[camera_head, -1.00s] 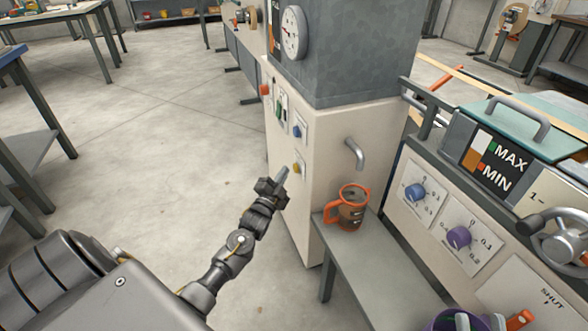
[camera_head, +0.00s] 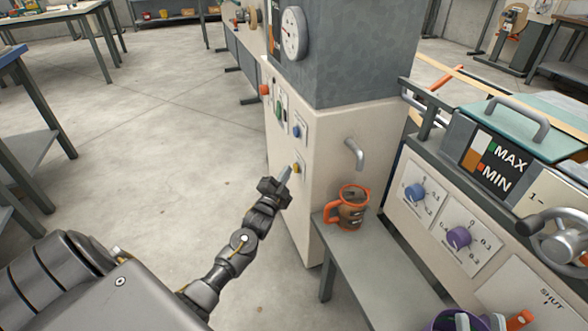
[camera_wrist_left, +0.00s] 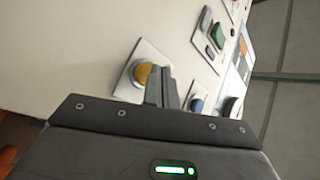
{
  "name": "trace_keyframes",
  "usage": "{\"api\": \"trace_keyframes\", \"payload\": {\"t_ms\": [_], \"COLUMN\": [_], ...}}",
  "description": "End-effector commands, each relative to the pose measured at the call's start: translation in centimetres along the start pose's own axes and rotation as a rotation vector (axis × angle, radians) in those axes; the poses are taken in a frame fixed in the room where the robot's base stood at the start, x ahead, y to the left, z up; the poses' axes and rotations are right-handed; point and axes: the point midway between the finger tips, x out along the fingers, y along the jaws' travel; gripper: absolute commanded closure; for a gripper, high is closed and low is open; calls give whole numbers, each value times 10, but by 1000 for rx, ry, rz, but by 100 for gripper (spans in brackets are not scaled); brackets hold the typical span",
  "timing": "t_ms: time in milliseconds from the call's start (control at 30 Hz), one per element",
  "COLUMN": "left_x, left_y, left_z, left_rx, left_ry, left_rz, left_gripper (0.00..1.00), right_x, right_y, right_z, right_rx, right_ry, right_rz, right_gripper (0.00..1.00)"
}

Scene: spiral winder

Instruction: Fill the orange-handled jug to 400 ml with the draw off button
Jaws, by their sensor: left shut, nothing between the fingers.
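The jug (camera_head: 350,212) with its orange handle and rim stands upright on a grey bench (camera_head: 372,262), below a bent metal spout (camera_head: 355,153) on the cream cabinet. Brown content or a brown body shows through it; its level cannot be read. A yellow button (camera_head: 297,168) sits on a plate on the cabinet's left face; the left wrist view shows the yellow button (camera_wrist_left: 143,74) right beside my fingers. My left gripper (camera_head: 285,173) is shut and empty, its fingertips at the yellow button; whether they press it cannot be told. My right gripper is not in view.
A blue button (camera_head: 297,131), a green switch (camera_head: 279,108) and an orange-red button (camera_head: 265,90) are above the yellow one. A dial gauge (camera_head: 293,33) is higher up. A panel with blue (camera_head: 415,192) and purple knobs (camera_head: 459,237) stands at right. Open floor lies left.

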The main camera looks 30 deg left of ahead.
Motion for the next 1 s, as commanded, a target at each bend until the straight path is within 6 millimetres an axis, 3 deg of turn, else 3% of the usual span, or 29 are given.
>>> {"api": "trace_keyframes", "payload": {"t_ms": [1000], "left_x": [6], "left_y": [4], "left_z": [-4], "left_rx": [0], "left_ry": [0], "left_rz": [0], "left_gripper": [100], "right_x": [0], "right_y": [0], "right_z": [1], "right_rx": [0], "right_ry": [-1], "right_rz": [0], "right_gripper": [64]}}
